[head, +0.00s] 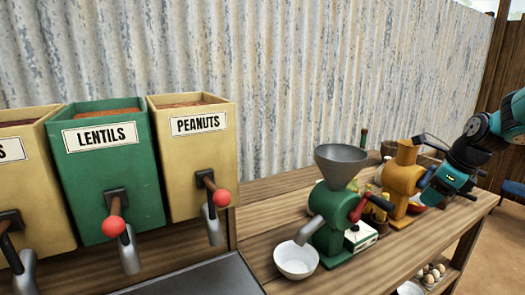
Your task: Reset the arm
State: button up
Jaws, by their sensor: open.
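My arm reaches in from the right edge, with teal and black links. My gripper (473,186) is at the right, beside the orange grinder (403,178) and above the right end of the wooden table. Its jaws are small and partly hidden by the wrist; they are open, and I see nothing held between them. From this view I cannot tell whether the wrist touches the orange grinder.
A green grinder (331,222) with a grey hopper stands on the table (262,222), a white bowl (296,260) by its spout. Dispensers for lentils (112,180) and peanuts (192,165) stand left. Eggs (433,272) sit lower right. A corrugated wall (270,70) closes the back.

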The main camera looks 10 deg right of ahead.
jog(key=s+a+r+n+g+y, duration=0.1)
jog(key=s+a+r+n, duration=0.15)
jog(key=a+n, duration=0.7)
jog(key=s+a+r+n+y, duration=0.1)
jog(key=s+a+n, duration=0.2)
jog(key=a+n, duration=0.65)
jog(key=s+a+n+g, duration=0.2)
jog(key=s+a+n, duration=1.3)
jog(key=s+n, duration=0.1)
jog(key=shift+s+r+g, duration=0.25)
jog(key=shift+s+g, duration=0.15)
jog(key=shift+s, duration=0.05)
